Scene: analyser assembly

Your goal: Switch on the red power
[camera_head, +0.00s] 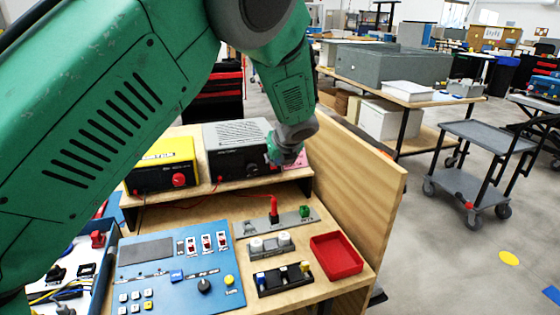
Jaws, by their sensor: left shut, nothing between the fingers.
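My left arm comes in from the left, and its gripper (273,152) is shut and empty at the right front edge of a grey-topped device with a black front (238,163). I cannot tell whether it touches the device. A small red patch shows just right of the gripper; its nature is unclear. A yellow-topped device (163,160) with a red knob (180,180) stands to the left on the same shelf. A blue control panel (140,278) below has several red-and-white switches (207,243). My right gripper is out of view.
In front of the shelf, a metal plate (255,226) carries an upright red part (274,209) and a green part (304,211). A red tray (336,256) sits at the right. A wooden side wall (355,190) bounds the bench. A grey cart (487,136) stands beyond.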

